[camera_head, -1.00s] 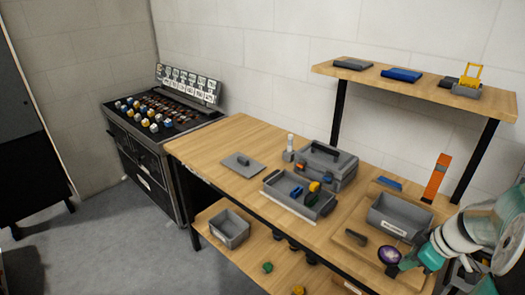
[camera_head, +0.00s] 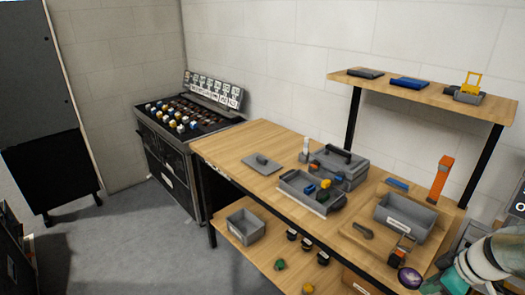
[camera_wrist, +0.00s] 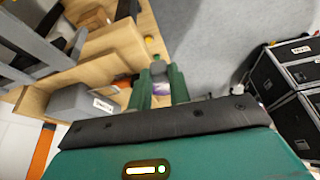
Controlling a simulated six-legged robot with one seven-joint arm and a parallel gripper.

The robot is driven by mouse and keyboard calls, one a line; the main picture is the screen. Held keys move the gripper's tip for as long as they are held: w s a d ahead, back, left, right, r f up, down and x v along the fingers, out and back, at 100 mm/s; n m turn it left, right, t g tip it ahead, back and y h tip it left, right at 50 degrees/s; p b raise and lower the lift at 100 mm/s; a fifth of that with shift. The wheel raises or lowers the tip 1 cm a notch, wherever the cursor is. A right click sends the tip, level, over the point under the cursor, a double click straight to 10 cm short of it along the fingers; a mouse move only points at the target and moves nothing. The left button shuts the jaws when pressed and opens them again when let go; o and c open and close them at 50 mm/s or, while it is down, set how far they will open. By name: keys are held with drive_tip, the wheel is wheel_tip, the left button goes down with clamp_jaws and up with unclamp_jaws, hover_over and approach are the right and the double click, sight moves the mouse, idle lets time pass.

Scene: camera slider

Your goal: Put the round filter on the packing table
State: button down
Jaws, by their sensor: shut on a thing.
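The round filter (camera_head: 410,278) is a small purple disc with a pale rim, low in the head view. My gripper (camera_wrist: 160,84) is shut on it; a sliver of purple filter (camera_wrist: 162,89) shows between the green fingers in the wrist view. In the head view the filter appears in front of the wooden table's front right edge; its height relative to the tabletop is unclear. The wooden table (camera_head: 240,148) bears a grey open tray (camera_head: 310,200), a grey toolbox (camera_head: 338,168) and a flat grey plate (camera_head: 262,163). No table is visibly marked as the packing table.
A grey labelled bin (camera_head: 405,215) and an orange upright block (camera_head: 440,180) stand at the table's right. A lower shelf holds a grey box (camera_head: 245,227) and several small items. A black case with coloured knobs (camera_head: 165,150) stands at the back left. Grey floor (camera_head: 130,240) is open at left.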

drive_tip(key=w+a+f+m+h, duration=0.1)
drive_tip(key=w+a+f+m, duration=0.1)
drive_tip(key=w+a+f, duration=0.4)
drive_tip(key=w+a+f+m, duration=0.2)
drive_tip(key=w+a+f, duration=0.4)
drive_tip(key=a+f, duration=0.6)
drive_tip(key=w+a+f+m+h, duration=0.1)
drive_tip(key=w+a+f, duration=0.6)
drive_tip(key=f, duration=0.8)
drive_tip(key=shift+a+f+m+t+h, duration=0.15)
drive_tip(key=shift+a+m+t+h, duration=0.2)
drive_tip(key=shift+a+m, duration=0.65)
